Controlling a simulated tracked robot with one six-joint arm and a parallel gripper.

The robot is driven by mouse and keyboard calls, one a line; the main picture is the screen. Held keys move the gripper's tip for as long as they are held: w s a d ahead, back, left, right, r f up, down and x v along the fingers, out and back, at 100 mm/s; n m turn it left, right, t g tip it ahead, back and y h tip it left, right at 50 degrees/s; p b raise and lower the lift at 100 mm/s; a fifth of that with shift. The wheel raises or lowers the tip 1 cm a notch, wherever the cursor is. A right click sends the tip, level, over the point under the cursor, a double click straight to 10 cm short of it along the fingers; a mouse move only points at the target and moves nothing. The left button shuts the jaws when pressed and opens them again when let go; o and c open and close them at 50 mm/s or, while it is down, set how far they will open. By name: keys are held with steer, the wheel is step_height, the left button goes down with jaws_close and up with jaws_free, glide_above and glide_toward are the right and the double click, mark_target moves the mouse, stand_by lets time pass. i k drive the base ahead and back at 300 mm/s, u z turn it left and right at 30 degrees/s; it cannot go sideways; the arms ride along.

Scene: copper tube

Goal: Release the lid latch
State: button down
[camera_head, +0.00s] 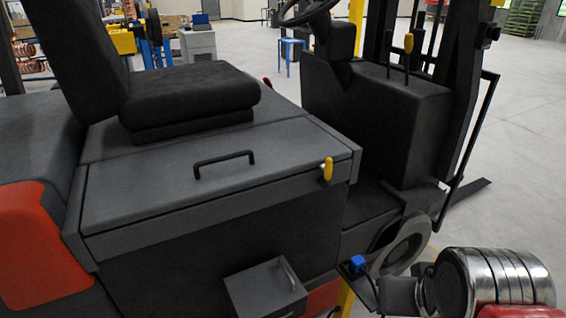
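The lid (215,180) is a flat dark grey panel on the side of the forklift's body, below the seat, and it lies closed. A black bar handle (224,160) stands on its top. The latch (328,169) is a small yellow lever standing upright at the lid's right front corner. My gripper (358,272) is at the lower right, a dark end piece with a blue part, beyond my silver arm link. It is well below and right of the latch, apart from it. Its fingers are too small and overlapped to show their opening.
The black seat (190,100) rises behind the lid. The steering column (340,45) and a black console (385,125) with levers stand to the right. The space directly before the latch looks clear.

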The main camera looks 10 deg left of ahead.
mark_target(328, 166)
steer(key=u, duration=0.5)
steer(key=k, duration=1.45)
steer(key=z, duration=0.35)
steer(key=i, duration=0.75)
steer(key=u, duration=0.6)
steer(key=i, duration=1.45)
steer(key=u, duration=0.3)
